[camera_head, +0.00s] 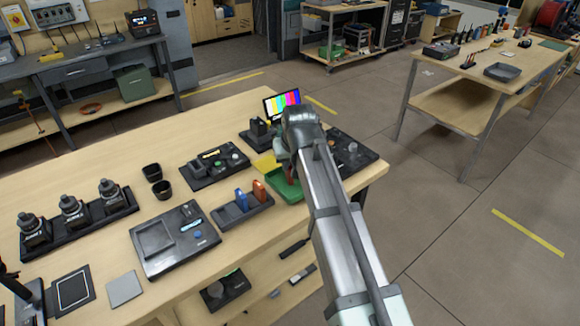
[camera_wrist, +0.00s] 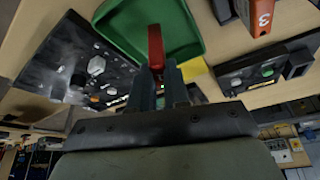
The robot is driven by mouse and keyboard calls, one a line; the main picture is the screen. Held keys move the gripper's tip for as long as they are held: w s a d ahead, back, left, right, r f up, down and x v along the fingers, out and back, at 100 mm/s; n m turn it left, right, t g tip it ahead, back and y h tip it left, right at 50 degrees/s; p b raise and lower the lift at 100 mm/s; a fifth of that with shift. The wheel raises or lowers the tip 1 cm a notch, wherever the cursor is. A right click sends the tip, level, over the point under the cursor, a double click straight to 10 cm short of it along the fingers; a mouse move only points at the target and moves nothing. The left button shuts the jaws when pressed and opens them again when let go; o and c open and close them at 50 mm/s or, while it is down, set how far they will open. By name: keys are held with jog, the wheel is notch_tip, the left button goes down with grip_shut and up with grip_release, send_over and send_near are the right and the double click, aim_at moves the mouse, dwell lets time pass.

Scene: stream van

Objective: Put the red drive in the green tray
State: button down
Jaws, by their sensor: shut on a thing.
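The red drive (camera_wrist: 155,47) is a narrow red stick, seen in the wrist view. My gripper (camera_wrist: 160,72) is shut on it, with one finger on each side. The green tray (camera_wrist: 112,14) lies behind the red drive in the wrist view, and the drive overlaps its floor and near rim. I cannot tell whether the drive touches the tray. In the head view the green tray (camera_head: 284,188) sits near the table's right end, partly covered by my arm. The drive and fingertips are hidden there.
A dark holder (camera_head: 228,214) beside the tray bears a blue drive (camera_head: 241,199) and an orange drive (camera_head: 259,190). Black control panels (camera_head: 352,156) (camera_head: 214,166) stand on either side. A colour-bar screen (camera_head: 282,101) stands behind. A yellow pad (camera_head: 266,162) lies behind the tray.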

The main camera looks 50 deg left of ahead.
jog(key=shift+f, duration=0.7)
jog(key=shift+f, duration=0.1)
jog(key=c, duration=1.1)
grip_release()
jog(key=v, duration=1.2)
